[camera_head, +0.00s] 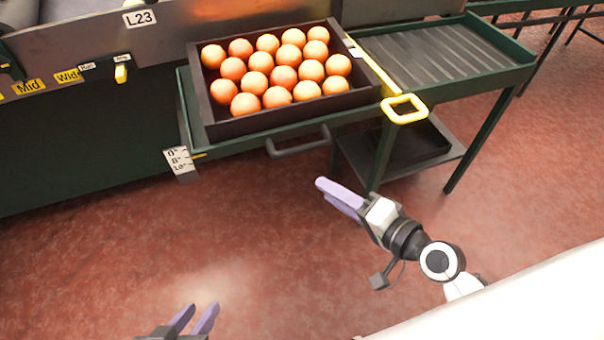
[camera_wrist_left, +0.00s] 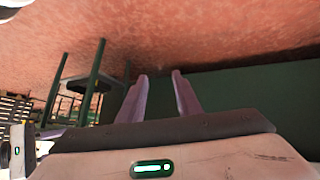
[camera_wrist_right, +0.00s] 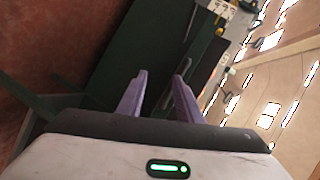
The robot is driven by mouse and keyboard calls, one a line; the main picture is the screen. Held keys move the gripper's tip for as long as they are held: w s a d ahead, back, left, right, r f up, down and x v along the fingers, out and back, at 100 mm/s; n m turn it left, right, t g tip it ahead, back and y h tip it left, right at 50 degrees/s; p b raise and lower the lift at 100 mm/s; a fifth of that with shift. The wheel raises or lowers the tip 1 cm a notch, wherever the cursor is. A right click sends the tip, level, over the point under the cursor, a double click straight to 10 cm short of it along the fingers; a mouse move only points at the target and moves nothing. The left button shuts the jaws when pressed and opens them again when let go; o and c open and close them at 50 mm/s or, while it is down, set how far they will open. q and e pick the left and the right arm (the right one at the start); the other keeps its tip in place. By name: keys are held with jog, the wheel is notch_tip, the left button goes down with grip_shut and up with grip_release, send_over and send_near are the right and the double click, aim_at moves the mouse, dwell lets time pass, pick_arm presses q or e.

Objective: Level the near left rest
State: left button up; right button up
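A green rest (camera_head: 186,104) carries a dark crate (camera_head: 262,121) filled with several oranges. The rest has a dark handle (camera_head: 298,146) on its front edge. An angle scale (camera_head: 181,163) hangs at its left corner, with a small yellow pointer (camera_head: 198,156) near its upper marks; the exact reading is too small to tell. My left gripper (camera_head: 197,308) is open and empty over the floor at the bottom, well below the rest. My right gripper (camera_head: 334,190) looks open and empty, in front of and to the right of the handle. Neither touches the rest.
A yellow-handled lever (camera_head: 404,108) runs along the right of the crate. A second green stand with a ribbed top (camera_head: 435,56) and a lower shelf (camera_head: 395,160) stands at the right. The red floor (camera_head: 120,250) is clear.

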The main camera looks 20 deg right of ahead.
aim_at(302, 146)
jog(key=w+a+m+b, duration=0.1)
jog(key=w, duration=0.3)
jog(key=w+r+m+t+b, duration=0.1)
jog(key=w, duration=0.3)
jog(key=w+a+m+t+y+b, duration=0.1)
jog(key=w, duration=0.3)
jog(key=shift+w+a+r+m, duration=0.1)
jog(key=shift+a+r+m, duration=0.25)
jog(key=shift+r+m, duration=0.05)
grip_shut()
